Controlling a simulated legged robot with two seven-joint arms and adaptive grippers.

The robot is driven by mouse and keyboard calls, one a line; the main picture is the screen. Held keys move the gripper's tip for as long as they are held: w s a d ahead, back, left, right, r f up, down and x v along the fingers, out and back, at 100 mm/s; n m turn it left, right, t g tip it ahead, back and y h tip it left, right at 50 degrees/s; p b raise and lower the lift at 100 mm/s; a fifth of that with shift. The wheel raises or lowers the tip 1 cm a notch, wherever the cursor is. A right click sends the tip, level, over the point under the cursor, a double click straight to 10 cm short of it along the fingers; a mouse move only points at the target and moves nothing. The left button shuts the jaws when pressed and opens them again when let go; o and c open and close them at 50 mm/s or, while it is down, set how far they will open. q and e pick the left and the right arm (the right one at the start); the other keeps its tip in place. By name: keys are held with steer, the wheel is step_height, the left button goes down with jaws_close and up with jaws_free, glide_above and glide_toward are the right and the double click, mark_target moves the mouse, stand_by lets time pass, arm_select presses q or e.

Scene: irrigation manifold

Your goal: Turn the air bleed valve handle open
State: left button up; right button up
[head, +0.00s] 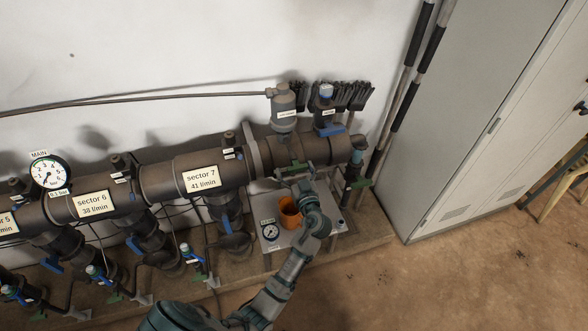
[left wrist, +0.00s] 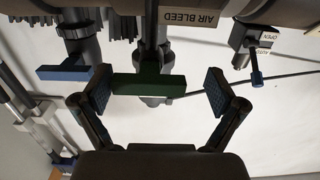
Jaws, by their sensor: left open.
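The air bleed valve handle is a green bar (left wrist: 150,84) in the left wrist view, lying crosswise near an upside-down AIR BLEED label (left wrist: 195,20). My left gripper (left wrist: 160,92) is open, with one finger on each side of the green bar. The left finger is close to the bar's left end, and a wider gap shows at the right. I cannot tell whether the left finger touches it. In the head view my left gripper (head: 296,178) is at the right end of the dark manifold pipe and largely hides the handle. My right gripper is not in view.
A blue handle (left wrist: 64,73) is just left of the fingers in the left wrist view, and a small blue-tipped lever (left wrist: 257,78) is at the right. In the head view an orange cup (head: 289,212) and a gauge (head: 270,232) are below. A grey cabinet (head: 470,110) stands at right.

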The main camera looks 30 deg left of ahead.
mark_target(301, 168)
arm_select(q)
steer(key=d, duration=0.1)
steer(key=d+r, duration=0.1)
steer(key=shift+d, duration=0.35)
steer(key=c, duration=0.8)
steer(key=shift+s+d+t, duration=0.1)
steer(key=shift+t, duration=0.2)
steer(key=c, duration=0.3)
steer(key=shift+c, duration=0.2)
steer(key=shift+a, duration=0.45)
steer(key=shift+a+f, duration=0.1)
steer(key=shift+a, duration=0.15)
steer(key=shift+f, duration=0.1)
steer(key=shift+d, duration=0.1)
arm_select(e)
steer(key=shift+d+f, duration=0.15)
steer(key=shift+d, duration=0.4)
